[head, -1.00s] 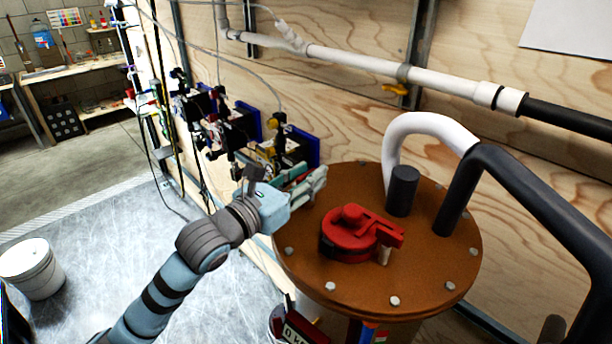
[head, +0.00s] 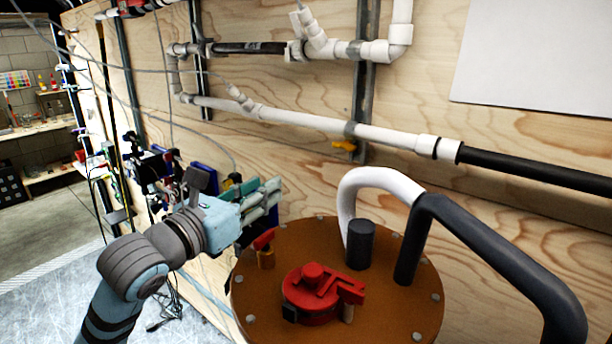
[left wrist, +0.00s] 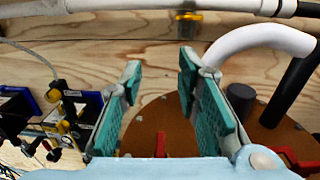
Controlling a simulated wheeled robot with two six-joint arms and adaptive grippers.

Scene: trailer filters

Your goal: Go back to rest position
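My left gripper (head: 268,197) is in the head view, raised at the left edge of the round brown tank lid (head: 390,305). In the left wrist view my left gripper (left wrist: 158,85) has its two green-padded fingers spread, with nothing between them. A red handle on a brass valve (head: 265,247) stands at the lid's left, just below the gripper and apart from it. A larger red knob (head: 318,295) sits mid-lid. My right gripper is not in view.
A white and dark curved pipe (head: 365,185) rises from the lid, with a dark stub (head: 360,245) beside it. Regulators with blue plates (head: 205,180) hang on the wooden wall behind my left arm. White pipes (head: 300,118) run along the wall.

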